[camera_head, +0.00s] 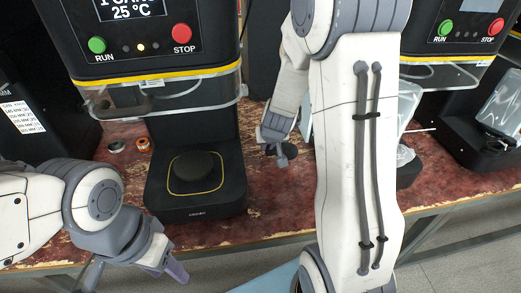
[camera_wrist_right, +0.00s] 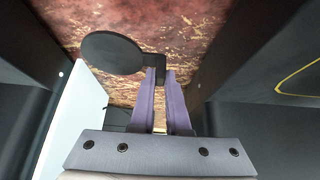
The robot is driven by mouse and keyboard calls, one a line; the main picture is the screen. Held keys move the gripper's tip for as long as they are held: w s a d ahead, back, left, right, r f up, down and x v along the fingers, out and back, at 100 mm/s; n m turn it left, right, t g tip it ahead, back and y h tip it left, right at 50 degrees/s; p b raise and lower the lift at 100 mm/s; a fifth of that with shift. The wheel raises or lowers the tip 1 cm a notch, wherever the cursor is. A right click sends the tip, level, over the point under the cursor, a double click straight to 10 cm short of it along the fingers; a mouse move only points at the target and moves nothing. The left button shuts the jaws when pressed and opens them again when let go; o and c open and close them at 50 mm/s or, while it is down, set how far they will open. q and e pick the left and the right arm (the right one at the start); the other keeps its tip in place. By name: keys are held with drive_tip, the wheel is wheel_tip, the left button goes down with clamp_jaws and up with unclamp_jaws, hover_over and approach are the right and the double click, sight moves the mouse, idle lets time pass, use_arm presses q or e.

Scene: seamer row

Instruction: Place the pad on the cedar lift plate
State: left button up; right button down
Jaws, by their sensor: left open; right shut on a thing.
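The pad is a dark flat disc with a small block-shaped tab, seen in the right wrist view (camera_wrist_right: 112,53). My right gripper (camera_wrist_right: 160,75) is shut on the tab at its fingertips, and the disc sticks out to the left. In the head view my right gripper (camera_head: 272,143) is beside the middle machine's base, with the pad (camera_head: 290,151) small and dark at its tip. A dark round lift plate (camera_head: 194,172) sits inside a yellow outline on that base; the small label on its front is too small to read surely. My left gripper (camera_head: 172,268) is open and empty, low in front of the bench.
The worn red bench (camera_head: 265,205) carries the machines. The middle machine has a clear guard (camera_head: 160,88) above the plate. Another seamer (camera_head: 470,125) stands at the right. Two small rings (camera_head: 142,143) lie left of the middle machine. My right arm hides part of the bench.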

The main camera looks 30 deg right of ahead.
drive_tip(key=shift+w+a+f, duration=0.55)
drive_tip(key=shift+w+a, duration=0.05)
drive_tip(key=shift+a, duration=0.05)
drive_tip(key=shift+a+f, duration=0.1)
drive_tip(key=shift+f, duration=0.15)
wheel_tip(320, 180, down, 4)
drive_tip(key=b, duration=0.3)
drive_tip(key=shift+b, duration=0.35)
drive_tip(key=shift+r, duration=0.2)
drive_tip(key=shift+f, duration=0.1)
drive_tip(key=c, duration=1.3)
unclamp_jaws()
drive_tip(key=shift+f, duration=0.1)
drive_tip(key=o, duration=0.4)
